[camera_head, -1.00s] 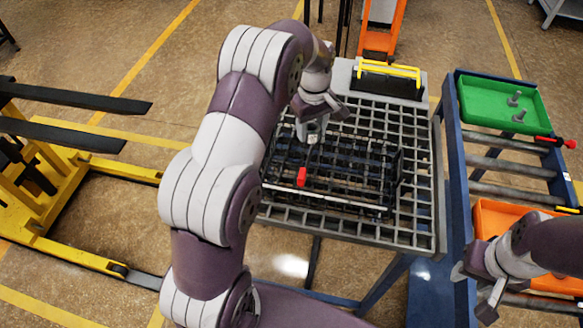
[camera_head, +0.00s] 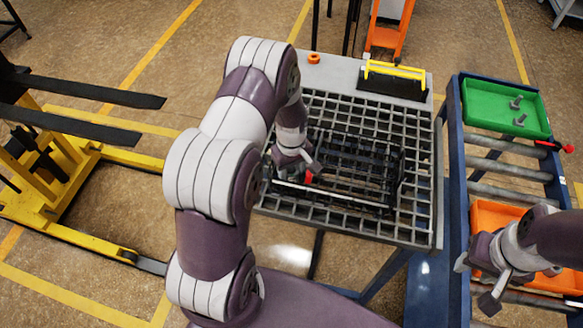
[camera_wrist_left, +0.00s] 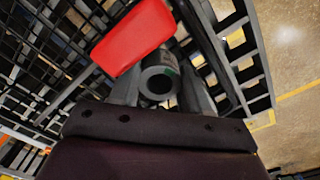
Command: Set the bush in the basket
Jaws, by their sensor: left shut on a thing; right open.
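The bush (camera_wrist_left: 158,82) is a small grey hollow cylinder, seen end-on in the left wrist view. My left gripper (camera_head: 303,167) is shut on it, with a finger on each side. The basket (camera_head: 372,206) is a black wire frame lying on a grey grid table in the head view. The left gripper is over the basket's front left part; whether the bush touches the basket floor cannot be told. A red block (camera_wrist_left: 134,38) is close beside the bush; it also shows in the head view (camera_head: 308,178). My right gripper (camera_head: 480,283) is open and empty at the lower right.
The grid table (camera_head: 421,215) has a black box with a yellow handle (camera_head: 394,70) and an orange ring (camera_head: 314,58) at its back. A roller stand on the right holds a green tray (camera_head: 478,112) with bolts and an orange tray (camera_head: 484,216).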

